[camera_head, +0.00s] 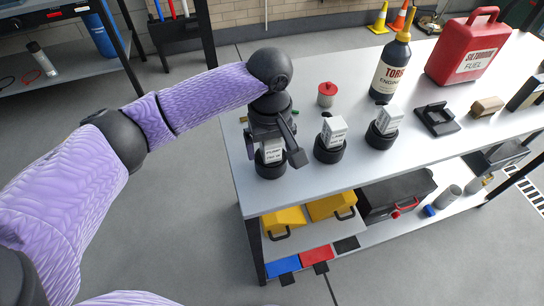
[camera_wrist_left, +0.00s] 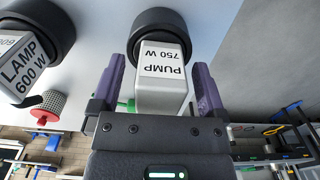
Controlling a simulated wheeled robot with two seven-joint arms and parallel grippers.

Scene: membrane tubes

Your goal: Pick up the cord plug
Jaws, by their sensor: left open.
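A white block-shaped plug labelled PUMP 750 W (camera_wrist_left: 162,62) stands in a round black holder (camera_wrist_left: 160,20) at the left end of the table; it also shows in the head view (camera_head: 271,152). My left gripper (camera_wrist_left: 159,82) is open, with one finger on each side of this plug and small gaps visible between. In the head view my left gripper (camera_head: 272,140) is over the plug and partly hides it. A second white plug labelled LAMP 600 W (camera_wrist_left: 20,67) sits in its own black holder, and a third (camera_head: 387,119) stands further right. My right gripper is not in view.
A small red-lidded jar (camera_head: 327,94) stands behind the plugs. A dark oil bottle (camera_head: 391,72), a red fuel can (camera_head: 466,50) and a black stand (camera_head: 437,118) are further right. The tabletop (camera_head: 400,165) is clear in front of the holders.

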